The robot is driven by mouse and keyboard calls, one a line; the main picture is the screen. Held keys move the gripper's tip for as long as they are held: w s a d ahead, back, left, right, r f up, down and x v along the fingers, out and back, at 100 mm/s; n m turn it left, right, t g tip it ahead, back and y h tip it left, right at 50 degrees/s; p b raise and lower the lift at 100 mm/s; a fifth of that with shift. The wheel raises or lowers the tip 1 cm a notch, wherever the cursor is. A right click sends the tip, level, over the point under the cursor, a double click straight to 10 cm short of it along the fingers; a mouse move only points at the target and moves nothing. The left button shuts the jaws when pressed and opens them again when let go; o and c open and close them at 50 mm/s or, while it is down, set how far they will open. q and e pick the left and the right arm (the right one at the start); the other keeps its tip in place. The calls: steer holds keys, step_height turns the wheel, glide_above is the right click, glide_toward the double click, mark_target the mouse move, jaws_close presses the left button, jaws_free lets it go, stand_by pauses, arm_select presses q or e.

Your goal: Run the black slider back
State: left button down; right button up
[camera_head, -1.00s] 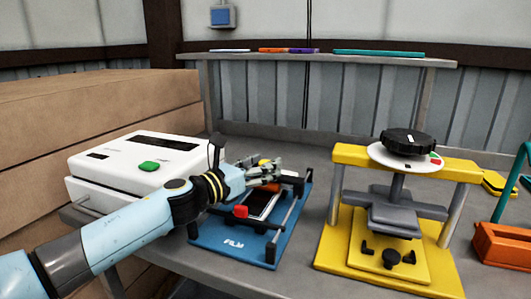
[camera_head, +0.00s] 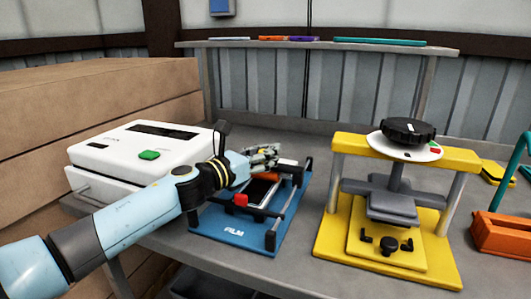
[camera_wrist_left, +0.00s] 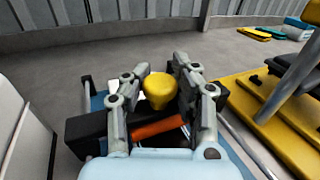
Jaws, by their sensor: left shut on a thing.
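The black slider (camera_wrist_left: 88,134) spans the blue film device (camera_head: 232,235), which lies on the grey table. A yellow knob (camera_wrist_left: 160,92) stands up at the slider's middle in the wrist view. My left gripper (camera_head: 268,156) is over the far part of the device. In the wrist view its two fingers (camera_wrist_left: 160,88) are shut on the knob, one on each side. In the head view the hand hides the knob and much of the slider. An orange roller (camera_wrist_left: 158,129) lies just in front of the knob. My right gripper is not in view.
A white machine (camera_head: 145,160) with a green button stands left of the device. A yellow press (camera_head: 338,250) with a black dial stands to the right. A shelf (camera_head: 225,44) runs along the back.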

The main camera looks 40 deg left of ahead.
arm_select(q)
steer(key=shift+w, duration=0.1)
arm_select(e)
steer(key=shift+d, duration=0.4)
arm_select(q)
steer(key=w+b, duration=0.1)
steer(key=w, duration=0.2)
steer(key=w+a, duration=0.1)
steer(key=w, duration=0.2)
steer(key=w+a+b, duration=0.1)
steer(key=w, duration=0.2)
steer(key=shift+a+f+b, duration=0.1)
steer(key=shift+a+b, duration=0.1)
steer(key=shift+b, duration=0.15)
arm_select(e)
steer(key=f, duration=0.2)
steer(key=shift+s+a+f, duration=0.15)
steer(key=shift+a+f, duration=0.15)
arm_select(q)
steer(key=c, duration=1)
jaws_free()
steer(key=shift+s+a, duration=0.2)
steer(key=shift+a, duration=0.05)
steer(key=shift+w+d, duration=0.1)
steer(key=shift+d, duration=0.15)
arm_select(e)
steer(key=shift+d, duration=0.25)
